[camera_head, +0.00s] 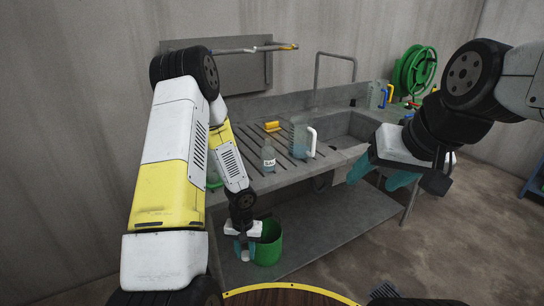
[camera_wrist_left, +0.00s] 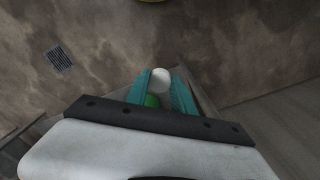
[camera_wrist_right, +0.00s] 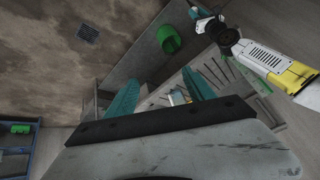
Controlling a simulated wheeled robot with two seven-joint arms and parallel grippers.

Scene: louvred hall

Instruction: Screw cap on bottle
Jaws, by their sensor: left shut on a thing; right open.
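A clear bottle (camera_head: 268,157) with a pale label stands upright on the slatted drainboard of the sink counter in the head view. My left gripper (camera_head: 244,247) is shut on a small white cap (camera_head: 245,256), low in front of the counter. The cap also shows between the teal fingers in the left wrist view (camera_wrist_left: 160,76). The cap is apart from the bottle, below it and to its left. My right gripper (camera_head: 381,176) is open and empty, in front of the basin to the right of the bottle. Its spread fingers show in the right wrist view (camera_wrist_right: 162,88).
A clear jug (camera_head: 299,138) with a white handle stands just right of the bottle, and a yellow sponge (camera_head: 272,126) lies behind. A green bucket (camera_head: 268,244) is by my left gripper. A green hose reel (camera_head: 415,68) and another jug (camera_head: 377,95) are at the right.

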